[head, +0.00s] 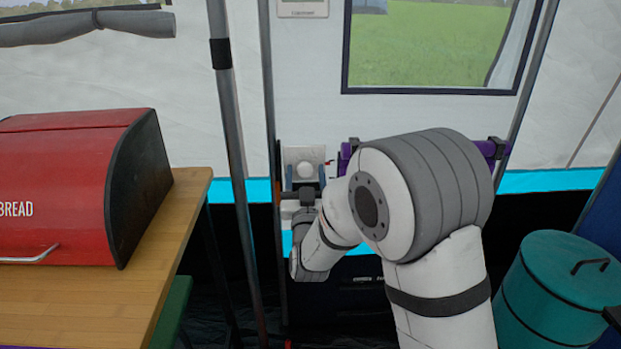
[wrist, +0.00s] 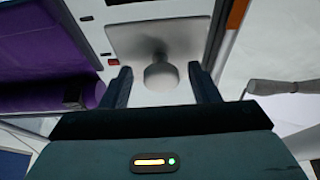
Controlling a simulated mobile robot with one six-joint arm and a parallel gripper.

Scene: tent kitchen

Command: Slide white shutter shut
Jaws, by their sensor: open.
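My gripper (head: 305,180) is open, with its two blue fingers in front of a pale plate (head: 304,152) that carries a round knob (head: 304,168). In the wrist view, my gripper (wrist: 160,74) has one finger on each side of the round knob (wrist: 161,76), which stands out from the plate (wrist: 130,36). Gaps show between the knob and both fingers, so it is not clamped. I cannot tell for certain which surface is the white shutter; the plate with the knob is the only handled panel at my gripper. My arm hides the area to the right and below.
A red bread box (head: 70,185) sits on a wooden table (head: 90,310) at the left. A grey tent pole (head: 230,130) stands between table and gripper. A teal bin (head: 555,285) stands at the right. A purple roll (wrist: 45,97) lies close to the gripper in the wrist view.

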